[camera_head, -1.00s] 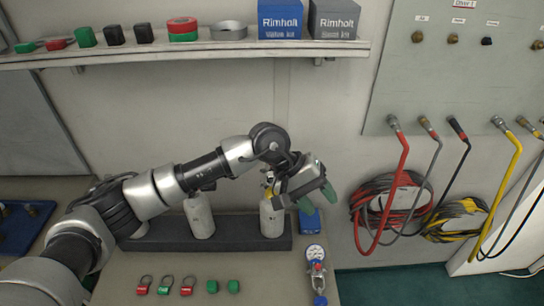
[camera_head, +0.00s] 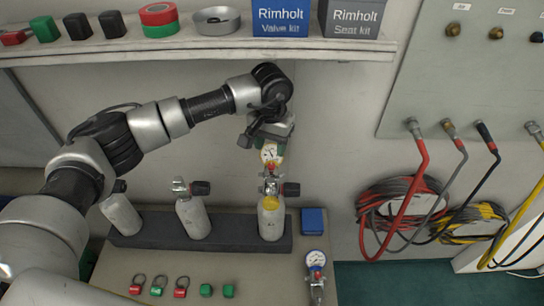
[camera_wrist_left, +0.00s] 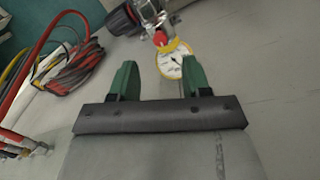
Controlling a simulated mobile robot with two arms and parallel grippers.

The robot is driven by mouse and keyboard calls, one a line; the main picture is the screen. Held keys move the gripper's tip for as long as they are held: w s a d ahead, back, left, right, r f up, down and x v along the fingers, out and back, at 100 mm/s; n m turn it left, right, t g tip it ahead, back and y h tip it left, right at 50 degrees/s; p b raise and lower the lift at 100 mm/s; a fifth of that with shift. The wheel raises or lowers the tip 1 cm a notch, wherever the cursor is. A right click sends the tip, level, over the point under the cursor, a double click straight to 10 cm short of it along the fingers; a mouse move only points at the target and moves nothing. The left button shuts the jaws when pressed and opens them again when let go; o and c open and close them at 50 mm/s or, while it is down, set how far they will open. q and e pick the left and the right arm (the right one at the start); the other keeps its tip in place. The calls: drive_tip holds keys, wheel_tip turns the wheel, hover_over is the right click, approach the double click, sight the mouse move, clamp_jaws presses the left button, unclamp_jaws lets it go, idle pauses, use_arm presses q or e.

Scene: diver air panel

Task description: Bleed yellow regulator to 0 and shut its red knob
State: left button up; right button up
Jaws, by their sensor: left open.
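The yellow regulator has a white gauge with a yellow rim (camera_head: 270,153), standing above the valve of the right-hand cylinder (camera_head: 271,220). It also shows in the left wrist view (camera_wrist_left: 174,62), where the needle is too small to read. Its red knob (camera_head: 271,166) is just below the gauge, and in the left wrist view the knob (camera_wrist_left: 160,38) is beyond the gauge. My left gripper (camera_wrist_left: 157,80) is open, its green fingers spread with the gauge near and between their tips. I see nothing gripped. In the head view its fingertips are mostly hidden. My right gripper is not in view.
Two more cylinders (camera_head: 193,216) stand to the left in a dark rack (camera_head: 150,241). A blue box (camera_head: 313,221) and another gauge (camera_head: 315,257) are at the right. Tags and green blocks (camera_head: 206,290) lie in front. Hoses (camera_head: 411,170) hang at the right. A shelf (camera_head: 150,48) runs above.

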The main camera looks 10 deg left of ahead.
sight(271, 165)
use_arm(q)
wheel_tip(271, 165, down, 3)
drive_tip(key=shift+f+p, duration=0.2)
drive_tip(key=shift+p, duration=0.35)
wheel_tip(271, 165, down, 3)
drive_tip(key=shift+w+f+p, duration=0.15)
drive_tip(key=shift+p, duration=0.3)
drive_tip(key=shift+f, duration=0.3)
drive_tip(key=shift+c, duration=0.7)
clamp_jaws()
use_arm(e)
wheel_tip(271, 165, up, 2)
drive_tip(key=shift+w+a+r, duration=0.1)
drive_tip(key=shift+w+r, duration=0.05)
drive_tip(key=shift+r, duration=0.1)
